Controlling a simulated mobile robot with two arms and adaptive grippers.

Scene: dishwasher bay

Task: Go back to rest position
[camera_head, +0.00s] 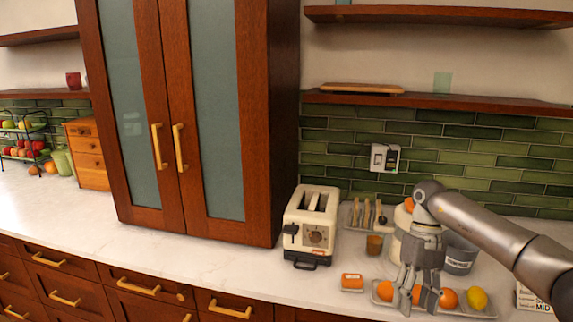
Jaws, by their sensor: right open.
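My right arm comes in from the right side of the head view. My right gripper (418,290) points down over the counter, its fingers apart, in front of a fruit tray (488,309). The tray holds an orange (449,298), another orange (385,290) and a lemon (477,298). The fingers cover part of the tray and of the fruit between them. I cannot tell whether the fingers touch anything. My left gripper is not in view.
A cream toaster (311,222) stands left of my right gripper. A small orange box (352,282) lies between them. A grey pot (460,255) stands behind the gripper. A tall cabinet (185,110) rises from the counter. The counter at left (60,220) is clear.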

